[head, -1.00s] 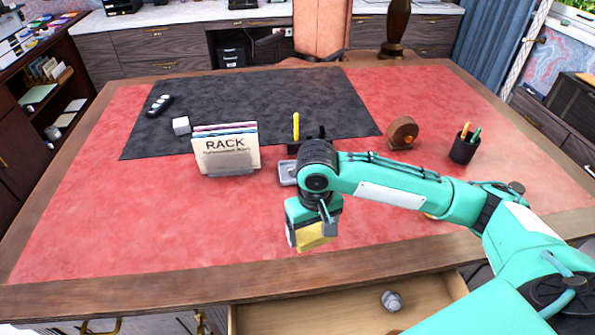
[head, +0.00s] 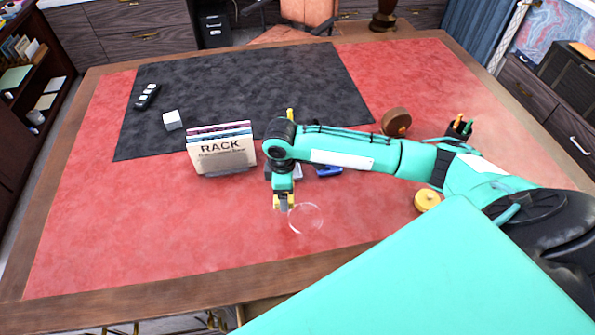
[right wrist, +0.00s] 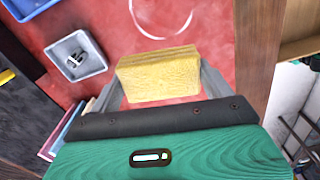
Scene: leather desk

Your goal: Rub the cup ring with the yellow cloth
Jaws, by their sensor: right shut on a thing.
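The yellow cloth (right wrist: 158,75) is a thick folded pad in the right wrist view. My right gripper (right wrist: 160,82) is shut on it, with a finger at each side. In the head view the right gripper (head: 283,203) points down over the red desk top, and only small yellow bits of the cloth show around it. The cup ring (head: 321,217) is a pale thin circle on the red leather, just right of the gripper. In the right wrist view the ring (right wrist: 165,39) lies just beyond the cloth, cut by the top edge. I cannot tell whether the cloth touches the desk. My left gripper is not in view.
A file rack (head: 220,155) stands left of my right gripper. A small grey tray (right wrist: 92,60) holds a dark object. A yellow round object (head: 427,200), a brown round object (head: 396,122) and a pen cup (head: 458,133) are to the right. The front left leather is clear.

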